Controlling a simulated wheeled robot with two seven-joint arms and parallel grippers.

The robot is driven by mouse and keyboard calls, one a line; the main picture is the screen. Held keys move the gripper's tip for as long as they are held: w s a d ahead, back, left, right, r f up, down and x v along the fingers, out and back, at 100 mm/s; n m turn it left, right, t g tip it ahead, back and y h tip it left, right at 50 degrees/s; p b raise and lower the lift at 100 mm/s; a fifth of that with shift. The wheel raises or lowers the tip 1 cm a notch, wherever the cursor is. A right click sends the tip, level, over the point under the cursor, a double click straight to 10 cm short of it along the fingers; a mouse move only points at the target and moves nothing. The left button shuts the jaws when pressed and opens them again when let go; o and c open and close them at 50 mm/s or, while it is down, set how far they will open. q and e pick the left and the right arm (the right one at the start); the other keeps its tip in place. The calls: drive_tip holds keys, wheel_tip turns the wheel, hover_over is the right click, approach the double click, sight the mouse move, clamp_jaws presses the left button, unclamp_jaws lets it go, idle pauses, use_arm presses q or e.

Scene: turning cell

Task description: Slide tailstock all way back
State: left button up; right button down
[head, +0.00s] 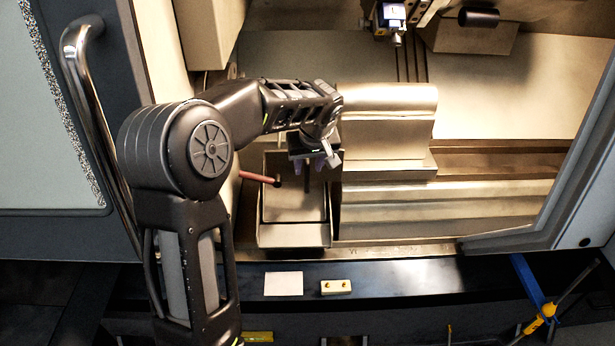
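The tailstock appears to be the large beige metal block (388,135) with a rounded top, standing on the lathe bed (440,205) inside the machine. My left arm reaches in from the left through the doorway. My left gripper (318,163) points down just left of the block, above a grey boxy housing (294,235). I cannot tell whether it touches the block. Its fingers are small and partly hidden by the wrist, so their opening is unclear. A lever with a red handle (258,177) sticks out to the left below the gripper. My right gripper is out of view.
The machine door (55,130) with a long handle (115,150) is at the left, close to my arm. A tool holder (392,14) hangs at the top. The right door frame (560,185) bounds the opening. A small block (336,287) lies on the front ledge. The bed right of the block is clear.

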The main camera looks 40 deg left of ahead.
sight(306, 179)
use_arm(q)
drive_tip(key=shift+p+x, duration=0.95)
drive_tip(key=shift+x, duration=3)
drive_tip(key=shift+c, duration=0.3)
clamp_jaws()
